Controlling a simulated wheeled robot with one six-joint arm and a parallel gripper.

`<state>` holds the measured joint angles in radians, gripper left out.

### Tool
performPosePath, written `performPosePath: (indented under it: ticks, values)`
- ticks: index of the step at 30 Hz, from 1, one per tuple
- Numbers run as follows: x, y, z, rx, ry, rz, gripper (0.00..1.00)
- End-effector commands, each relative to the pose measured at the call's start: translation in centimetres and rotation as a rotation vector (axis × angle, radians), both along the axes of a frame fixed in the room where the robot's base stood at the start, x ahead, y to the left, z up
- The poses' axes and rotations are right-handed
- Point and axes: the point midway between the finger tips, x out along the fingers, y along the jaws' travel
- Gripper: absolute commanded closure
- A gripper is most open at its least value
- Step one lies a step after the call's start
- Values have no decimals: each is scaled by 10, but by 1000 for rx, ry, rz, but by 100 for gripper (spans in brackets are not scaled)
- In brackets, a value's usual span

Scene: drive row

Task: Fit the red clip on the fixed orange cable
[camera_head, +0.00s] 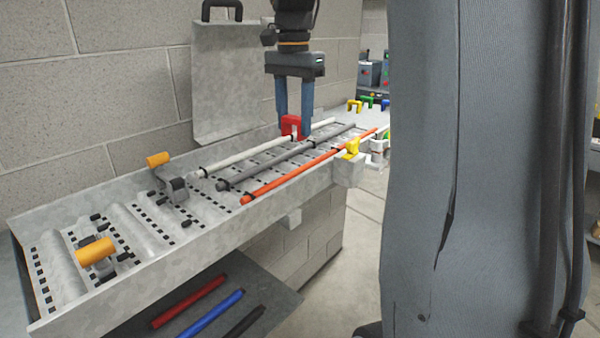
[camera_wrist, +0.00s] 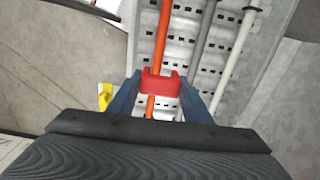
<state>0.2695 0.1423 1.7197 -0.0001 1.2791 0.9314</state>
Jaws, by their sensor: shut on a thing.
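My gripper (camera_head: 294,132) is shut on the red clip (camera_head: 290,122), with the two blue fingers at its sides. In the wrist view, my gripper (camera_wrist: 160,90) holds the red clip (camera_wrist: 161,83) in line with the orange cable (camera_wrist: 162,30), which shows beyond and below the clip. In the head view the orange cable (camera_head: 300,172) runs along the near side of the metal tray, and the clip appears higher up, against the far cables. The clip seems apart from the orange cable; the exact gap cannot be told.
A grey cable (camera_head: 270,160) and a white cable (camera_head: 240,155) lie beside the orange one in the perforated tray (camera_head: 180,262). A yellow clip (camera_head: 352,147) is at the near edge. Orange-handled levers (camera_head: 97,250) stand at the left. An upright metal panel (camera_head: 232,80) is behind.

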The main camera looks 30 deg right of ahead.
Motion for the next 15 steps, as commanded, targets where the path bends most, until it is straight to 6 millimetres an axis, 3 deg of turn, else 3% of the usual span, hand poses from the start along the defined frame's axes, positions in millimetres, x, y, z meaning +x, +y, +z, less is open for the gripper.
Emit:
performPosePath:
  ticks: [4,10,15]
  values:
    - [-2,-13,-9,1,4,-22,76]
    - [-3,-13,-44,1,5,-22,76]
    - [-2,-13,-62,1,1,-22,76]
